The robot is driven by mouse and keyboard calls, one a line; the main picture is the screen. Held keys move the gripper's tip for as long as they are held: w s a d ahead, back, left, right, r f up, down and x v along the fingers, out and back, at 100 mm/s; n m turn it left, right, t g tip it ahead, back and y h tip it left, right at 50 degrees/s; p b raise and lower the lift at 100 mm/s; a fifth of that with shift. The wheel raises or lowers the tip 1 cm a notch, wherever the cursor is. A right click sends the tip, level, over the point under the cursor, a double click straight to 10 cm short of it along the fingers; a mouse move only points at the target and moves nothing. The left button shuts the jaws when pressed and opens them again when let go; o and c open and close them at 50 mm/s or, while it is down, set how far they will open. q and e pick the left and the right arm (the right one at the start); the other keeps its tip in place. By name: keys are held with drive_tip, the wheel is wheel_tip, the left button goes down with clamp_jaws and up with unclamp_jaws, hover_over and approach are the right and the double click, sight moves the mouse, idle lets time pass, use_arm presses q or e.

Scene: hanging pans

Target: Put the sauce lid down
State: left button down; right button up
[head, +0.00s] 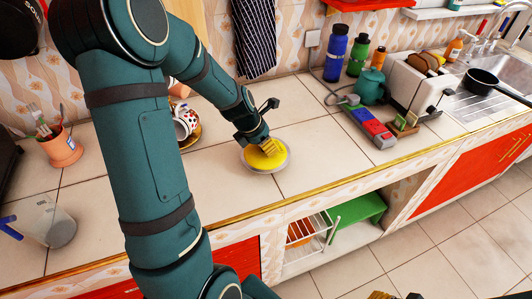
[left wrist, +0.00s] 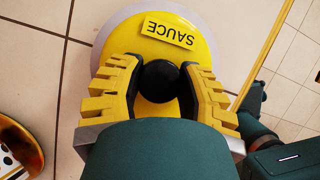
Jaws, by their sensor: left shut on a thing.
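The sauce lid (head: 257,160) is a yellow disc with a pale rim, flat and level at the middle of the tiled counter (head: 310,165). In the left wrist view, the lid (left wrist: 205,50) shows a yellow label reading SAUCE and a round black knob (left wrist: 160,80). My left gripper (head: 268,147) is over the lid. In the left wrist view, its two yellow-ribbed fingers (left wrist: 160,88) are shut on the knob from both sides. Whether the lid's underside touches the counter cannot be told. Yellow parts of my right gripper (head: 380,295) barely show at the bottom edge.
Patterned cups (head: 184,122) stand behind and left of the lid. A utensil pot (head: 62,148) and clear jug (head: 50,222) are farther left. Bottles (head: 335,55), a toaster (head: 412,85) and boxes (head: 370,125) stand right. Counter beside the lid is clear.

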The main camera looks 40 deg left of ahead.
use_arm(q)
drive_tip(key=shift+f+b, duration=0.55)
drive_tip(key=shift+f, duration=0.95)
drive_tip(key=shift+f, duration=0.15)
drive_tip(key=c, duration=0.6)
unclamp_jaws()
drive_tip(key=shift+r, duration=0.35)
drive_tip(key=p+v, duration=0.4)
drive_tip(key=v, duration=0.7)
drive_tip(key=shift+s+r, duration=0.2)
drive_tip(key=shift+r, duration=0.05)
